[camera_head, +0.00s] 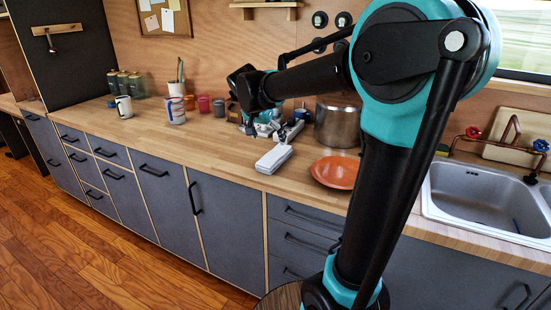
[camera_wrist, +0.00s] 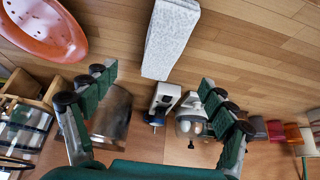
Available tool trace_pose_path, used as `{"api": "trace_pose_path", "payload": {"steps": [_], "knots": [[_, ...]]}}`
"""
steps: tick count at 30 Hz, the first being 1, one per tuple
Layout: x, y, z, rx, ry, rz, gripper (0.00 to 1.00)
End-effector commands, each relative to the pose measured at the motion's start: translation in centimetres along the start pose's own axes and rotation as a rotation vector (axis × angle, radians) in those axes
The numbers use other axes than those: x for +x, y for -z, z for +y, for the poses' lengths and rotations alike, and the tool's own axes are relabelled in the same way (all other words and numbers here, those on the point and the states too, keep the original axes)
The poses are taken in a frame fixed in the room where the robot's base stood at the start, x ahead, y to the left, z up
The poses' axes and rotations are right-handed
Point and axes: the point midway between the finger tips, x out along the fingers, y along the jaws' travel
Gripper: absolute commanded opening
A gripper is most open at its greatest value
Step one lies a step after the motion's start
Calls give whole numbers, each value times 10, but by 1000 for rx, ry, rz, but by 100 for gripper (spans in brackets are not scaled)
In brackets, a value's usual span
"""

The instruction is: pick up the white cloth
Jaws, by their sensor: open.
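The white cloth (camera_head: 273,158) looks like a folded, flat oblong bundle lying on the wooden counter near its front edge. In the wrist view the cloth (camera_wrist: 170,38) is pale and speckled, at the top centre, just beyond the fingertips. My gripper (camera_wrist: 156,80) is open, with its green-padded fingers spread left and right and no cloth between them. In the head view my gripper (camera_head: 262,122) is over the counter behind the cloth, partly hidden by my arm and small items.
An orange plate (camera_head: 336,172) lies right of the cloth. A steel pot (camera_head: 337,124) stands behind the plate. A black-and-white object (camera_wrist: 164,98) is close behind the cloth. The counter left of the cloth is clear.

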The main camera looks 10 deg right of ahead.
Motion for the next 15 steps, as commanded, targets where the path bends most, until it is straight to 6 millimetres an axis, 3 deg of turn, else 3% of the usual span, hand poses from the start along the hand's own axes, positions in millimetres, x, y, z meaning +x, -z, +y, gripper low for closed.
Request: {"api": "trace_pose_path", "payload": {"steps": [9,15], "knots": [[59,0,0,1,0,-1,84],[72,0,0,0,1,-1,84]]}}
